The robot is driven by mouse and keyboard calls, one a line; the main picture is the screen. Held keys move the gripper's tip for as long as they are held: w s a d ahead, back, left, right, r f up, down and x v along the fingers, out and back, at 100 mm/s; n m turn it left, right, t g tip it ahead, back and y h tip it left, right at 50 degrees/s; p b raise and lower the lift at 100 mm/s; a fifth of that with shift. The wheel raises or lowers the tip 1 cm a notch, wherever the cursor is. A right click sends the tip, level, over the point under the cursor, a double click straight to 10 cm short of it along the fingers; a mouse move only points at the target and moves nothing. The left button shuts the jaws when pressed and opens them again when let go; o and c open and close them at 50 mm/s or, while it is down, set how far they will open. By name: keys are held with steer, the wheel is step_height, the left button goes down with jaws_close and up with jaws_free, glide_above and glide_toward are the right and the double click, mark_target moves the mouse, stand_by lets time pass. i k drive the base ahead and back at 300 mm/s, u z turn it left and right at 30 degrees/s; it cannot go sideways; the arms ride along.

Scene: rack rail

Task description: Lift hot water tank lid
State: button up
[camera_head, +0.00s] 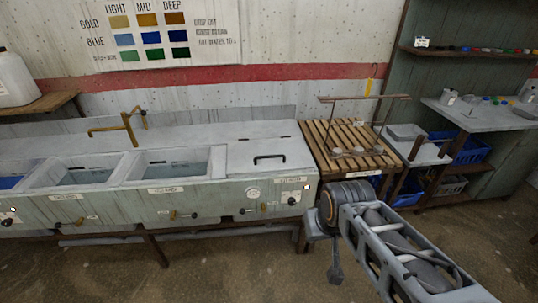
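The hot water tank lid is a pale grey flat panel (242,160) at the right end of the long trough unit, with a black bar handle (269,158) on top. The lid lies flat and closed. My arm reaches in from the lower right, in front of the unit's right end. My gripper (335,272) seems to be the small dark part hanging below the arm's end joint, to the right of the lid and apart from it. Its fingers cannot be made out, and nothing is seen held in it.
Open basins (170,163) with water lie left of the lid, with a brass tap (128,125) behind. Valve handles (182,214) stick out of the unit's front. A slatted wooden table (352,145) stands to the right, and shelves with blue crates (470,150) beyond. Open floor lies in front.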

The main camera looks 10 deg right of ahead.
mark_target(244, 156)
steer(key=u, duration=0.3)
steer(key=i, duration=1.05)
steer(key=z, duration=0.3)
